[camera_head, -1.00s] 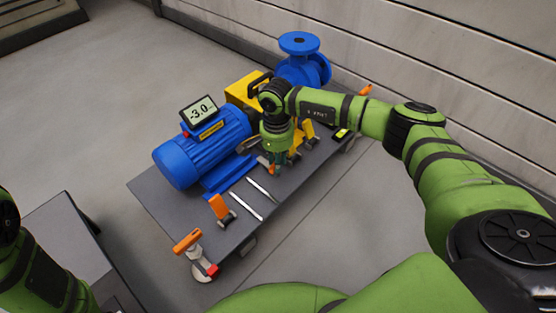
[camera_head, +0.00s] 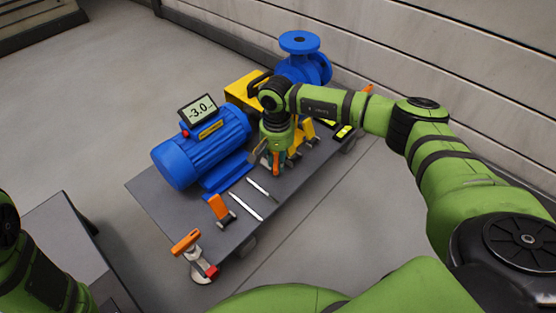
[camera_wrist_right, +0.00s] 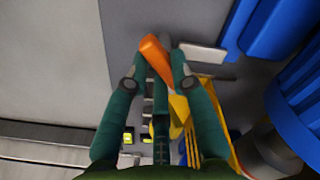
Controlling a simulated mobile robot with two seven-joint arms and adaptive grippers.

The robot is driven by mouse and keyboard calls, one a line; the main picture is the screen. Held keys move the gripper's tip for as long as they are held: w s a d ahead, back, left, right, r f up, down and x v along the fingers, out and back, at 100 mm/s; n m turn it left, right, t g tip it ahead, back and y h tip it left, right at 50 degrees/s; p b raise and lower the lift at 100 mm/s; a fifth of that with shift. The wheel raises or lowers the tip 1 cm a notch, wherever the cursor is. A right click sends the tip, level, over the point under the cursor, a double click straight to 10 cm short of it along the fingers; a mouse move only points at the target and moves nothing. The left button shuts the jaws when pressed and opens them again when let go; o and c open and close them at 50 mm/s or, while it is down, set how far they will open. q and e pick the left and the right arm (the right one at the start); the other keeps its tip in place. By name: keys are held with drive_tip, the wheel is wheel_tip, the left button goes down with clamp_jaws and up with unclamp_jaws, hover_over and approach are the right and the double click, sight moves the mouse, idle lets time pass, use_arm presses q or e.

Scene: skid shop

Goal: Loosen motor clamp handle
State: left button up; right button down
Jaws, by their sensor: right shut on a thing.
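The blue motor (camera_head: 190,155) sits on the grey skid plate (camera_head: 160,205). A display (camera_head: 198,109) on it reads -3.0. My right gripper (camera_head: 276,163) points down at the plate's near side, beside the motor's right end. It is shut on an orange clamp handle. In the right wrist view this handle (camera_wrist_right: 155,55) shows between the green fingers of the gripper (camera_wrist_right: 162,75), lying at a slant. Another orange clamp handle (camera_head: 217,207) stands upright near the motor's front left foot. My left arm shows at the lower left; its gripper is out of view.
A blue pump (camera_head: 301,65) and a yellow guard (camera_head: 242,92) stand behind my right arm. Two thin pale strips (camera_head: 245,206) lie on the plate. An orange-handled caster (camera_head: 190,250) is at its near left corner. The floor at the right is clear.

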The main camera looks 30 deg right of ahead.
drive_tip(key=shift+w+a+r+n, duration=0.3)
drive_tip(key=shift+a+n, duration=0.1)
drive_tip(key=shift+a, duration=0.1)
drive_tip(key=shift+n, duration=1.4)
drive_tip(key=shift+b, duration=0.3)
drive_tip(key=shift+f+n, duration=0.1)
drive_tip(key=shift+n, duration=1.4)
drive_tip(key=shift+b, duration=0.3)
drive_tip(key=n, duration=0.2)
drive_tip(key=shift+n, duration=0.4)
drive_tip(key=c, duration=1.1)
unclamp_jaws()
drive_tip(key=shift+s, duration=0.1)
